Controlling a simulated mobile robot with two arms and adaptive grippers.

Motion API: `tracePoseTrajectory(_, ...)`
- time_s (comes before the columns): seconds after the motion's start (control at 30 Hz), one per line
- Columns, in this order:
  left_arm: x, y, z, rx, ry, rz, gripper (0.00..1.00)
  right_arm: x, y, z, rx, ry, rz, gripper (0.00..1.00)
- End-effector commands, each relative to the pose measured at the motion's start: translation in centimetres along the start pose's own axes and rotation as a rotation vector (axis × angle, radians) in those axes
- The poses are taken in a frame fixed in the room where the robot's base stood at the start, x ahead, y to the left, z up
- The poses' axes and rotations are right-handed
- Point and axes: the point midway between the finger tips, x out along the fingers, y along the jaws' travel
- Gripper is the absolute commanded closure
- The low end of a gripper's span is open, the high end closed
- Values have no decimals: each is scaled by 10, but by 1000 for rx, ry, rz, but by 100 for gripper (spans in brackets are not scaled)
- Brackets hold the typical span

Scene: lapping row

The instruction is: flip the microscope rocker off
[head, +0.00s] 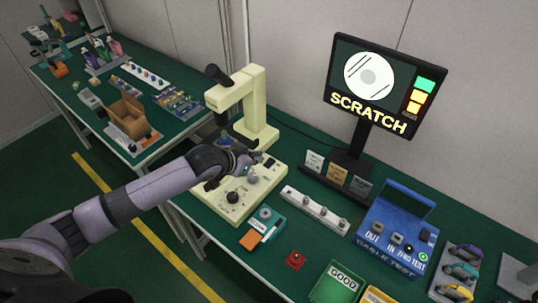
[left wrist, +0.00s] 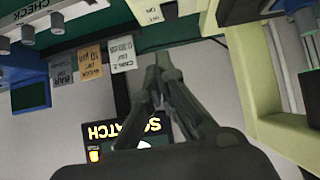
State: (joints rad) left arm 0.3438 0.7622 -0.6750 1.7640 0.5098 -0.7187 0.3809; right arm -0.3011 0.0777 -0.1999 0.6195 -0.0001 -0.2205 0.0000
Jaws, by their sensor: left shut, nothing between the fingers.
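The cream microscope (head: 258,125) stands on the green bench, with its control base (head: 240,203) in front carrying knobs. My left gripper (head: 257,158) reaches over the back of this base from the left. Its fingers are shut and empty; the closed fingertips also show in the left wrist view (left wrist: 163,62). A small dark part (head: 270,163) beside the fingertips may be the rocker. Its position, on or off, cannot be read. In the left wrist view a small label (left wrist: 152,13) shows upside down on a cream surface near the fingertips. I cannot tell whether the fingers touch anything.
A monitor (head: 385,83) reading SCRATCH stands behind, with label cards (head: 337,174) below it. A white strip with knobs (head: 315,211), a blue cable tester (head: 395,232) and a green GOOD tray (head: 337,284) lie to the right. A teal device (head: 263,224) sits in front.

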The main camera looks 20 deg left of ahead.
Motion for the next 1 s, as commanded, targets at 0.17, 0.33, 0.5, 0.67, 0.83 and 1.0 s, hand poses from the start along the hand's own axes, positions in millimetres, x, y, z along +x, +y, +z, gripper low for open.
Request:
tracePoseTrajectory(0.17,-1,-22,-16,-11,27,-13,100,0,0,-1,0,1,0,51)
tracePoseTrajectory(0.33,-1,-23,-17,-14,29,-13,100,0,0,-1,0,1,0,51)
tracePoseTrajectory(0.5,-1,-22,-17,-13,29,-13,100,0,0,-1,0,1,0,51)
tracePoseTrajectory(0.67,8,-23,-18,-15,29,-14,100,-2,0,-1,0,2,0,51)
tracePoseTrajectory(0.83,34,-22,-20,-15,29,-13,100,-6,1,-2,-1,2,1,51)
tracePoseTrajectory(1.0,64,-23,-21,-15,29,-14,100,-10,2,-2,-1,2,2,51)
